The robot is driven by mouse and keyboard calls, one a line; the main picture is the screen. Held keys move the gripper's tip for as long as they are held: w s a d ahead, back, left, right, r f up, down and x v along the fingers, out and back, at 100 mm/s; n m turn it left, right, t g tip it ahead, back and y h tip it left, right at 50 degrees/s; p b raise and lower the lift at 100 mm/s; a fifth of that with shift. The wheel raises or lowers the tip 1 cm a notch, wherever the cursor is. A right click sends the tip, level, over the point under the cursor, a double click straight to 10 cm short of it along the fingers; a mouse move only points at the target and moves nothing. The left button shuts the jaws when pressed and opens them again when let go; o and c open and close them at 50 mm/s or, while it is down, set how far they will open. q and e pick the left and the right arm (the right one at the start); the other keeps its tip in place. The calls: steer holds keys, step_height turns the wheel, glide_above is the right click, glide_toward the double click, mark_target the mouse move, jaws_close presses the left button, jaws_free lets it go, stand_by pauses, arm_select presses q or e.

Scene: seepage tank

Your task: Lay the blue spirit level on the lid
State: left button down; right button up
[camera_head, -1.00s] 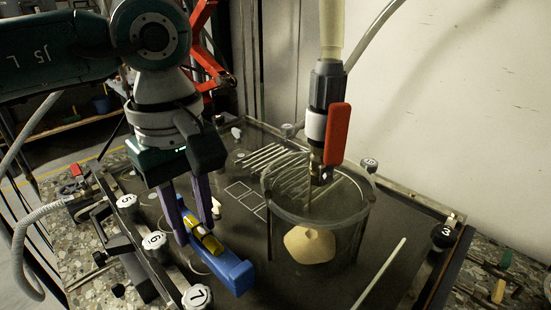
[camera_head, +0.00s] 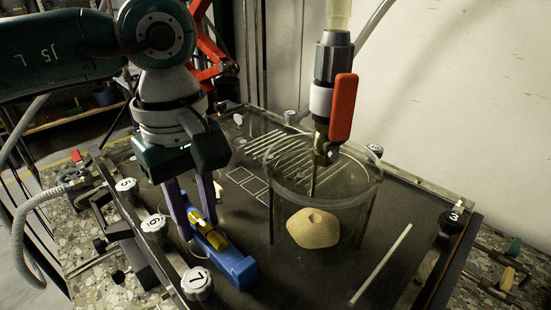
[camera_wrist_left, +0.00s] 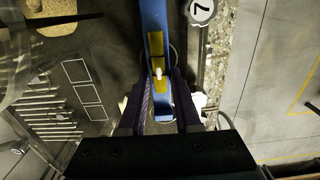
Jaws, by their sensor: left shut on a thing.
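The blue spirit level (camera_head: 236,267) has yellow vial parts and runs lengthwise near the lid's left edge. My left gripper (camera_head: 199,229) is shut on it around its yellow middle part, fingers pointing down. In the left wrist view the level (camera_wrist_left: 155,20) runs up between the two fingers (camera_wrist_left: 160,100). The lid (camera_head: 300,275) is a dark flat plate with numbered knobs along its edges. The level is over the lid, low and roughly parallel to its left edge; I cannot tell whether it touches. My right gripper is out of view.
A clear cylinder (camera_head: 360,190) with a sandy lump (camera_head: 314,228) stands mid-lid, under a pipe with a red valve handle (camera_head: 342,107). Knob 7 (camera_head: 197,284) and knob 6 (camera_head: 155,228) are close left of the level. A pale rod (camera_head: 381,264) lies at right. White outlined boxes (camera_head: 248,184) mark the lid.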

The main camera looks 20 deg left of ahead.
arm_select(q)
steer(key=c, duration=0.5)
jaws_free()
steer(key=shift+f, duration=0.1)
step_height(320, 180, up, 10)
stand_by(0.4)
